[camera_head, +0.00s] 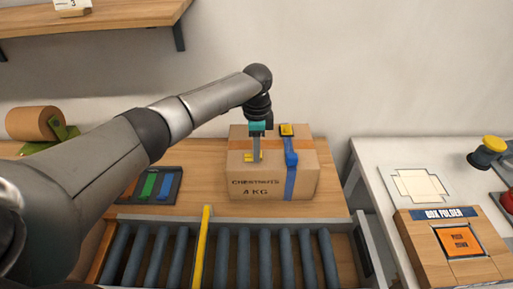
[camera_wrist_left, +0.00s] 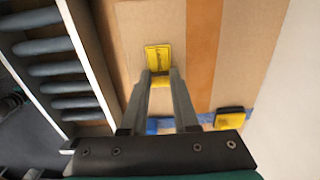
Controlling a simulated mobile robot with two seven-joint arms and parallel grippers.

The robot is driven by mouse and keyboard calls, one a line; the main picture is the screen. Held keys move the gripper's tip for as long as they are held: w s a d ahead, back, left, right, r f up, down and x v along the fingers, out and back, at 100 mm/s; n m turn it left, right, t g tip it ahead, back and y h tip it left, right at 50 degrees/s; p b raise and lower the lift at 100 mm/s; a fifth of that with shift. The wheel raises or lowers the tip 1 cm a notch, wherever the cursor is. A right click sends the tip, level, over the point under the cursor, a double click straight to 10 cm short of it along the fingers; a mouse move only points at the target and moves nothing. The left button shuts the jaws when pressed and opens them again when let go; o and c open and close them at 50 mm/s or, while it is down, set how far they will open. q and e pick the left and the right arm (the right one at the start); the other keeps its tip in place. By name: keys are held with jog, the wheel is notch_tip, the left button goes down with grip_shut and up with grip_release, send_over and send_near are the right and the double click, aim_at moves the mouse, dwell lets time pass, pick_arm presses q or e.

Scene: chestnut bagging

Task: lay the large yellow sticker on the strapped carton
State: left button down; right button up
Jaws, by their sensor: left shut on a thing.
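The strapped carton (camera_head: 240,172) is a closed cardboard box marked "CHESTNUTS 4 KG". It stands on the wooden table behind the rollers. A blue strap (camera_head: 290,182) with a blue buckle (camera_head: 291,158) runs over its right part. My left gripper (camera_head: 256,159) is over the carton's top, left of the strap, fingers pointing down. It is shut on the large yellow sticker (camera_head: 249,157). In the left wrist view the sticker (camera_wrist_left: 158,57) shows dark print and extends beyond the fingertips, close over the cardboard; I cannot tell whether it touches. The right gripper is out of view.
A yellow-and-black block (camera_head: 287,130) sits on the carton's back edge by the strap. A roller conveyor (camera_head: 245,257) with a yellow bar (camera_head: 202,247) lies in front. A dark tray (camera_head: 175,187) with coloured pieces is left, a box folder (camera_head: 415,247) right.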

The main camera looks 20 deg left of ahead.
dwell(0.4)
pick_arm(q)
jog(key=c, duration=0.6)
grip_release()
notch_tip(320, 180, up, 7)
jog(key=p, duration=0.8)
dwell(0.5)
